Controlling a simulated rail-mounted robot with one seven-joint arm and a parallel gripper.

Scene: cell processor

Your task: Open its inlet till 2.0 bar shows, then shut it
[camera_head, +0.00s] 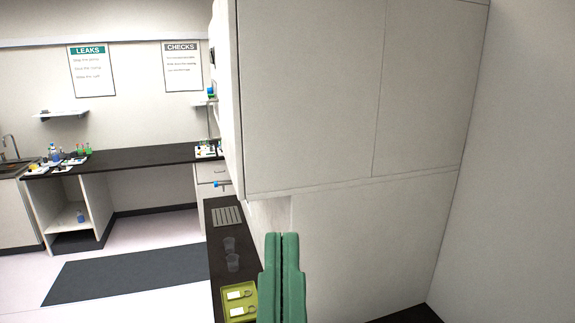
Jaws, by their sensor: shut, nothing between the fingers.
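My gripper (282,240) is green and points up at the lower middle of the picture. Its two fingers are together with nothing between them. It stands in front of a large white cabinet (345,90). No pressure gauge or reading can be made out.
A narrow dark counter (222,278) holds a grey grate (228,217), two clear cups (231,252) and a yellow-green tray (228,292) with tagged rings. A farther bench (130,157) holds small bottles. A dark mat (125,272) lies on the open floor.

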